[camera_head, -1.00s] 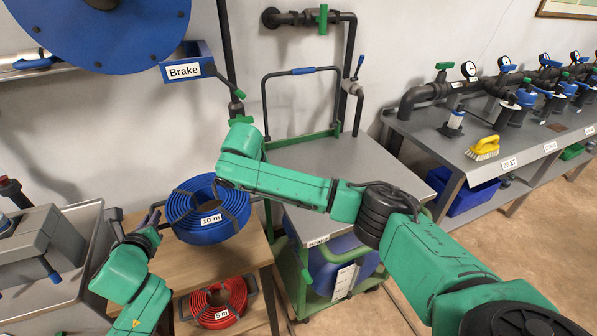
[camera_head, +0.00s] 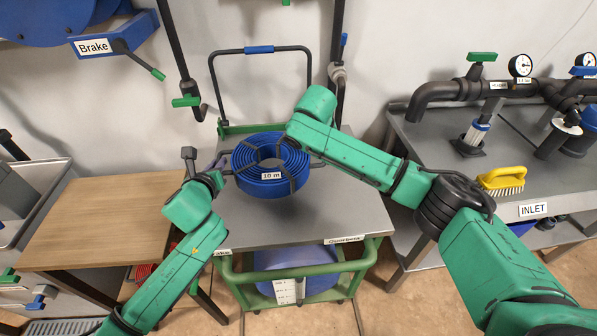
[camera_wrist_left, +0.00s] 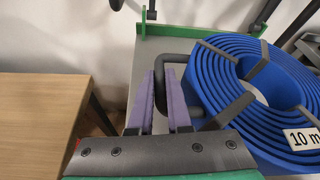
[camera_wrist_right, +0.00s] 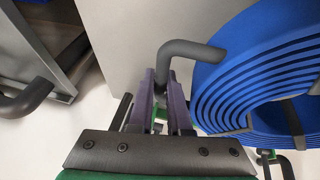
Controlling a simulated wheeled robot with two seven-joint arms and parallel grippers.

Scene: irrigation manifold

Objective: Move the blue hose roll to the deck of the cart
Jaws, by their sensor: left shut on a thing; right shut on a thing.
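The blue hose roll (camera_head: 269,163), labelled "10 m", is level over the rear left part of the cart's grey deck (camera_head: 300,222). I cannot tell whether it touches the deck. It also shows in the left wrist view (camera_wrist_left: 215,85) and the right wrist view (camera_wrist_right: 235,75). My left gripper (camera_head: 219,166) is shut on the roll's left dark handle; its purple fingers straddle the bar in the left wrist view (camera_wrist_left: 165,88). My right gripper is hidden behind its arm in the head view. In the right wrist view, my right gripper (camera_wrist_right: 163,88) is shut on the opposite handle.
The wooden table (camera_head: 105,215) at left has a clear top. The cart's upright push handle (camera_head: 262,50) stands behind the roll. The front of the deck is bare. The bench (camera_head: 435,150) with pipes and a yellow brush (camera_head: 502,178) is at right.

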